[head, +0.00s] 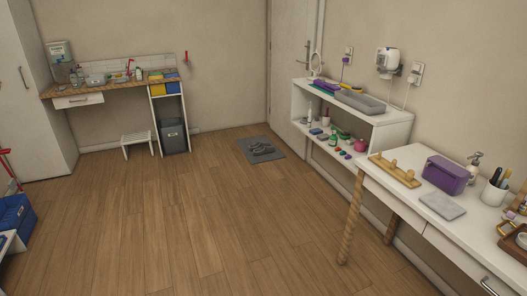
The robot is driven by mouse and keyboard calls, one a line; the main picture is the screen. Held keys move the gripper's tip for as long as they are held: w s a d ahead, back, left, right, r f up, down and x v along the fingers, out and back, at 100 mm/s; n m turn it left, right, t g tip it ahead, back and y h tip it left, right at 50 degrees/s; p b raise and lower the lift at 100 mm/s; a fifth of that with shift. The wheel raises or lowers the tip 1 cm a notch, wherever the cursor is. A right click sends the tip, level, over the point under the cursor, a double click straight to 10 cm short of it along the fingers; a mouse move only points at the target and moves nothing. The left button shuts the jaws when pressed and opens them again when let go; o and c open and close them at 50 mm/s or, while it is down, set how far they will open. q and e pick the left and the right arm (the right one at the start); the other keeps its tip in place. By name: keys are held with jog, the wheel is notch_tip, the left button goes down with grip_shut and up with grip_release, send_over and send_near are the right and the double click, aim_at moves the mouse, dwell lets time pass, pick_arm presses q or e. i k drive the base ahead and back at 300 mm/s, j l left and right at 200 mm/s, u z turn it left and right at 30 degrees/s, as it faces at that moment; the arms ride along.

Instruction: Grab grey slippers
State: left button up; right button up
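The grey slippers (261,147) lie on a darker grey mat (270,157) on the wooden floor, near the far wall and just left of the white shelf unit. They look close together, and their exact outlines are too small to tell. Neither of my grippers shows in the head view.
Open wooden floor (190,220) stretches up to the mat. On the right stand a white shelf unit (400,117) and a white table with turned wooden legs (352,218). A white step stool (138,140) and a grey bin (174,137) stand at the back left.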

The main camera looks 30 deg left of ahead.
aim_at(259, 148)
jog(key=i+j+u, duration=0.65)
jog(key=i, duration=0.15)
jog(key=i+u, duration=0.3)
jog(key=i, duration=0.15)
jog(key=i+u, duration=0.2)
jog(key=i, duration=3.35)
jog(key=i+j+z, duration=0.1)
jog(key=i+z, duration=0.15)
jog(key=i, duration=0.3)
jog(key=i+j+z, duration=0.25)
jog(key=i, duration=0.3)
jog(key=i+j+z, duration=0.25)
jog(key=i, duration=0.25)
